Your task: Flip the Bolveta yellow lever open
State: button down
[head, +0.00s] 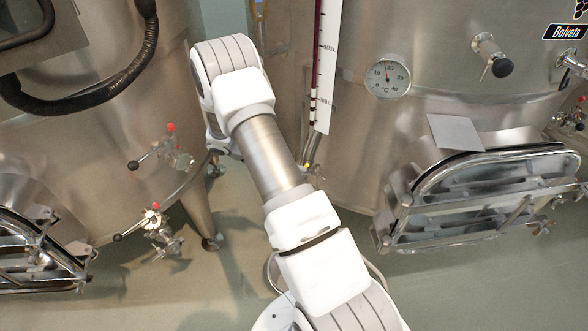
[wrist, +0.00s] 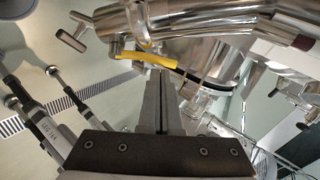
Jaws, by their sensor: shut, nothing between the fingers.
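The yellow lever (wrist: 148,59) shows in the wrist view, lying roughly crosswise against a shiny steel pipe fitting (wrist: 190,45). My gripper (wrist: 162,76) is shut and empty, with its fingertips just below the lever's right part in the picture. I cannot tell whether they touch it. In the head view, a small yellow spot (head: 307,168) shows low beside the vat with the Bolveta label (head: 567,32), just right of my arm. My gripper is hidden in the head view.
The Bolveta vat (head: 350,130) carries a round thermometer (head: 387,77) and an oblong steel hatch (head: 485,205). Another vat (head: 90,150) at left has red-tipped valves (head: 172,145) and a black hose (head: 100,90). Steel rods (wrist: 70,95) stand left of my fingers in the wrist view.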

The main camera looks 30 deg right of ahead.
jog(key=shift+w+n+h, duration=0.35)
jog(key=shift+n+h, duration=0.35)
jog(key=shift+n, duration=0.1)
jog(key=shift+r, duration=0.15)
jog(key=shift+a+r+p, duration=0.1)
jog(key=shift+r+p, duration=0.55)
jog(key=shift+r, duration=0.05)
